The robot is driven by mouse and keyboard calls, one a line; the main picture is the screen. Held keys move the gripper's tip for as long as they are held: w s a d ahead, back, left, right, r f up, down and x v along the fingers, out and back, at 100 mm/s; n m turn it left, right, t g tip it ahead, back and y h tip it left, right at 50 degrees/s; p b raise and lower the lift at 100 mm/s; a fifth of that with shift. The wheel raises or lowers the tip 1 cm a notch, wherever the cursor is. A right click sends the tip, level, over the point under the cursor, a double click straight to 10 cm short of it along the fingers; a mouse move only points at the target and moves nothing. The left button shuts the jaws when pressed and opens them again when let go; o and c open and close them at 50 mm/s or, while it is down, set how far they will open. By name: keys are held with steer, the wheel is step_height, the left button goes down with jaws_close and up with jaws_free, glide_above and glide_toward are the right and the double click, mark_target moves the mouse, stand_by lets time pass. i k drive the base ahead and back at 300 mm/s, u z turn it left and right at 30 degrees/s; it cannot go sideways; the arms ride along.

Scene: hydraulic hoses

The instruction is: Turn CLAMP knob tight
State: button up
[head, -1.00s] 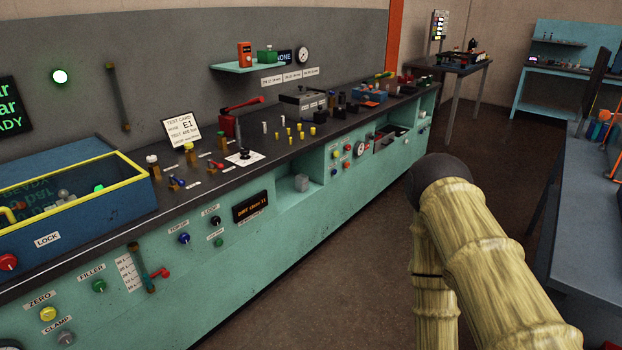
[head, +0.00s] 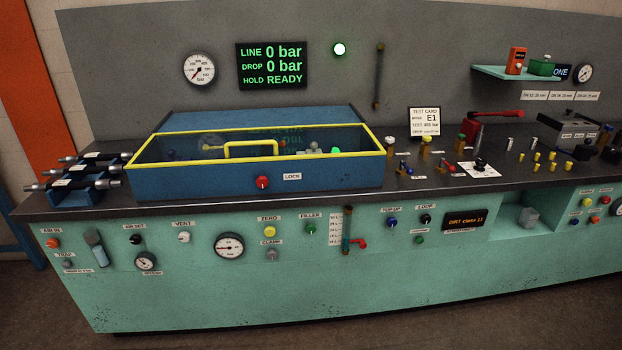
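The CLAMP knob (head: 272,254) is a small grey knob on the teal front panel of the bench, below its CLAMP label and below the yellow ZERO knob (head: 269,231). How tight it is turned cannot be told at this size. My gripper and arm are not in the head view now, so nothing of mine is near the knob in this picture.
A blue box with a yellow-framed clear lid (head: 230,144) and a red LOCK knob (head: 262,182) sits on the bench above. A gauge (head: 229,246) is left of the CLAMP knob; a red-handled valve (head: 358,243) is to the right. The floor in front is clear.

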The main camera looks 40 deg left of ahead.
mark_target(271, 254)
steer(key=u, duration=2.65)
